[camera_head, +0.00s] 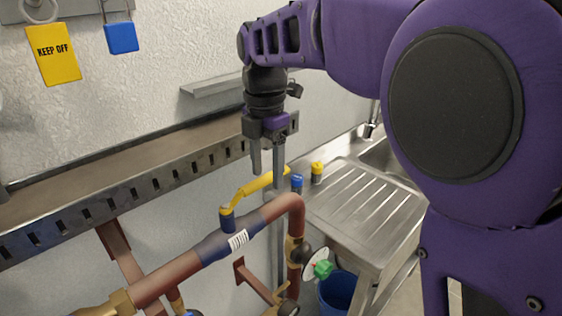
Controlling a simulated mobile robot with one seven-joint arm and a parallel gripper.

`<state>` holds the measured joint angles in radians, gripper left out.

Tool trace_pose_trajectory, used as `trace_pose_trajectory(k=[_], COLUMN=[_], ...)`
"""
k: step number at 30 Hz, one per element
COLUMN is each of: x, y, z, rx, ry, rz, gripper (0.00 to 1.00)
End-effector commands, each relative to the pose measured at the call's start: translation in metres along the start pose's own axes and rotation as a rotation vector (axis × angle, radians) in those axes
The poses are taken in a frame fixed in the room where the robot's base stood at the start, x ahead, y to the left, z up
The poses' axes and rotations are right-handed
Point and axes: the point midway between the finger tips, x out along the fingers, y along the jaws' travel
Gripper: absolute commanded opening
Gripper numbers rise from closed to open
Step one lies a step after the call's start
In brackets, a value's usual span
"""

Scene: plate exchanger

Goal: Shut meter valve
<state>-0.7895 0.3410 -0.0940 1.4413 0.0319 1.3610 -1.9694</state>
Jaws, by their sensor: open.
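A yellow lever handle (258,185) sits on a blue valve stem (228,221) on top of a copper-brown pipe (178,272). The lever points up and to the right in the picture, roughly along the pipe run. My gripper (267,179) points down with its two grey fingers apart and nothing held between them. The fingertips are at the lever's outer half in the picture; I cannot tell whether they straddle it or touch it. The blue pipe section below the stem carries a white barcode label (238,241). No label names the meter valve.
A slotted metal channel (130,178) runs along the wall at left. A steel sink drainboard (365,205) lies at right, with blue (297,183) and yellow (316,171) caps by its edge. A green knob (322,270) and a blue bucket (337,293) are below.

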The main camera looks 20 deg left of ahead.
Motion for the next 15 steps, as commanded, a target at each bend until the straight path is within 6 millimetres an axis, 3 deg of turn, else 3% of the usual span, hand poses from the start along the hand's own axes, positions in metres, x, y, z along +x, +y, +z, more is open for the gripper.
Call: trace_pose_trajectory(k=[5, 15], x=[-0.0001, -0.0004], y=[0.0001, 0.0000], z=[0.0000, 0.0001], rx=[0.000, 0.000], ry=[0.000, 0.000], rz=[0.000, 0.000], gripper=[0.61, 0.00])
